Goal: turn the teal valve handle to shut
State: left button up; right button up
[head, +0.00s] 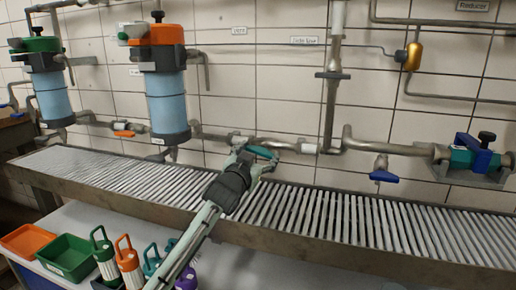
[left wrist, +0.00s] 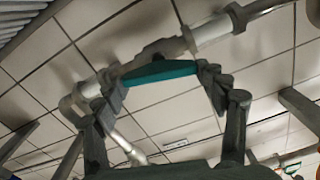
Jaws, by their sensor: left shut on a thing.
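The teal valve handle (head: 262,152) sits on the horizontal pipe along the tiled wall, just above the slatted rack. In the left wrist view the teal handle (left wrist: 155,73) lies between my two fingers, slightly tilted along the pipe. My left gripper (head: 256,160) reaches up to the handle from below; its fingers are shut on the handle (left wrist: 160,85). The fingers hide the handle's ends in part. My right gripper is not in view.
A slatted metal rack (head: 330,212) runs along the wall below the pipes. An orange handle (head: 123,127) and a blue handle (head: 384,177) sit to either side. Bottles (head: 128,260) and an orange tray (head: 27,240) stand at the lower left.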

pick_arm(q)
jog(key=m+p, duration=0.3)
jog(key=m, duration=0.5)
jog(key=shift+d+p, duration=0.1)
jog(key=shift+p, duration=0.3)
jog(key=m, duration=0.3)
jog(key=shift+f, duration=0.1)
jog(key=shift+d+m, duration=0.1)
jog(key=shift+m, duration=2.1)
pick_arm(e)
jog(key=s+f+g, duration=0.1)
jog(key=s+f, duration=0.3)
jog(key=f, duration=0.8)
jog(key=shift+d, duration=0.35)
pick_arm(q)
jog(key=shift+f, duration=0.1)
jog(key=o, duration=1.2)
jog(key=shift+c, duration=0.2)
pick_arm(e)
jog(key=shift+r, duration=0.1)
